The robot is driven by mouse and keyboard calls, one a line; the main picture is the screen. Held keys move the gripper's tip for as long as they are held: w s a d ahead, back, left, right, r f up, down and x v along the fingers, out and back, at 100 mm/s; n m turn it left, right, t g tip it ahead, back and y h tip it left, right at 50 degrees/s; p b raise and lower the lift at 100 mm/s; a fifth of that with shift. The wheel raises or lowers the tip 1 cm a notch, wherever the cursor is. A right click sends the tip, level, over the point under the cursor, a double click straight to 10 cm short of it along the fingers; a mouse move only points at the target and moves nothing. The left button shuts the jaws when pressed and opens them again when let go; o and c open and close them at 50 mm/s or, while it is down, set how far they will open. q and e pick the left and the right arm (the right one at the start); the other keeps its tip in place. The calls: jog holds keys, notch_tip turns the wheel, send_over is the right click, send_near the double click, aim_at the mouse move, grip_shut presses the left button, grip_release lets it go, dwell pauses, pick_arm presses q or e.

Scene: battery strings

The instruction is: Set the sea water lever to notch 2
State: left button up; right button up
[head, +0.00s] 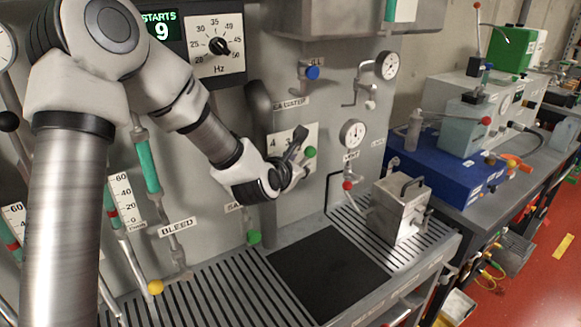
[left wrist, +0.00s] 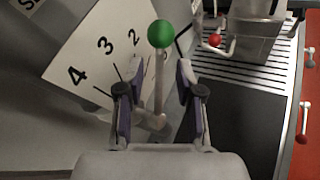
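The sea water lever has a green ball knob (head: 310,152) on a pale metal rod, in front of a white plate (head: 277,137) with black numbers. The label above it reads SEA WATER (head: 291,103). In the left wrist view the knob (left wrist: 161,33) stands at the upper middle, and 4, 3 and 2 show on the plate (left wrist: 88,52). The rod lies to the right of the 2; its exact notch is hard to tell. My left gripper (head: 302,160) is open at the lever. Its fingers (left wrist: 158,78) stand on either side of the rod, with gaps visible. My right gripper is not in view.
A lower green knob (head: 254,237) hangs below the plate. A red-knobbed lever (head: 347,185) and a metal box with a handle (head: 398,208) are to the right. A slatted ledge with a dark mat (head: 328,275) lies below. A blue case (head: 445,165) sits on the side bench.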

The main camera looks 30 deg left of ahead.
pick_arm(q)
jog(key=v, duration=0.7)
jog(key=shift+s, duration=0.2)
jog(key=shift+d+r, duration=0.1)
jog(key=shift+r, duration=0.05)
